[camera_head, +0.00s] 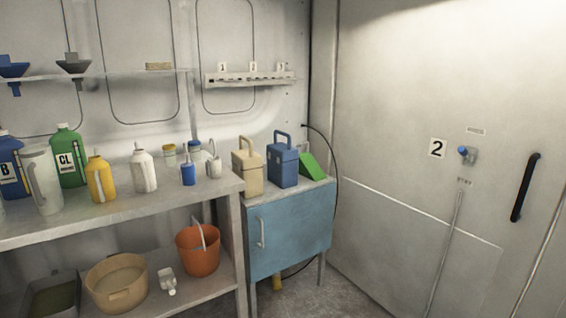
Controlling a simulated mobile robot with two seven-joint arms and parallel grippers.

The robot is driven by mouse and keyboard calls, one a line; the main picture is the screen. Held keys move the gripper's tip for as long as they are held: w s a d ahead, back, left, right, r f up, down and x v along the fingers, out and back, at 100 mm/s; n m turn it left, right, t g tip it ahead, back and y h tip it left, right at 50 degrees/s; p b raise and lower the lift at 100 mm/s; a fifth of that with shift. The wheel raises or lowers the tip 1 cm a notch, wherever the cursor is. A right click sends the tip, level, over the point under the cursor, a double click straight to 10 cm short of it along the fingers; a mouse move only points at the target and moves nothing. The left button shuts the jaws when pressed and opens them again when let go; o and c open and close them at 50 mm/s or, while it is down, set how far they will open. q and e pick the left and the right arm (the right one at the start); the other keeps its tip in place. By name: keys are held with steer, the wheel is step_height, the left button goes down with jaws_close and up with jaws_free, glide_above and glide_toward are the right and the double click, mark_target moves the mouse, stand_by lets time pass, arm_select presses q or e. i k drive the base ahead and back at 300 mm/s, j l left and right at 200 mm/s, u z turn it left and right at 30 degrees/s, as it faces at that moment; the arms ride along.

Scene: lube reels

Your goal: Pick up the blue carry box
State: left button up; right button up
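The blue carry box (283,166) stands upright on top of a small blue cabinet (290,243) near the middle of the head view. It has a looped blue handle on top. A beige carry box (248,170) of similar shape stands close to its left. A green wedge-shaped thing (313,167) is just to its right, partly behind it. Neither of my grippers shows in the head view.
A grey workbench (120,211) with several bottles and jugs runs along the left. An orange bucket (199,251) and a tan basin (117,283) sit on its lower shelf. A black hose (335,160) hangs behind the cabinet. Floor shows right of the cabinet.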

mark_target(282, 158)
steer(key=i+l, duration=0.2)
steer(key=i, duration=0.35)
steer(key=i+l, duration=0.2)
steer(key=i, duration=0.3)
steer(key=i+l, duration=0.2)
steer(key=i, duration=0.35)
steer(key=z, duration=0.05)
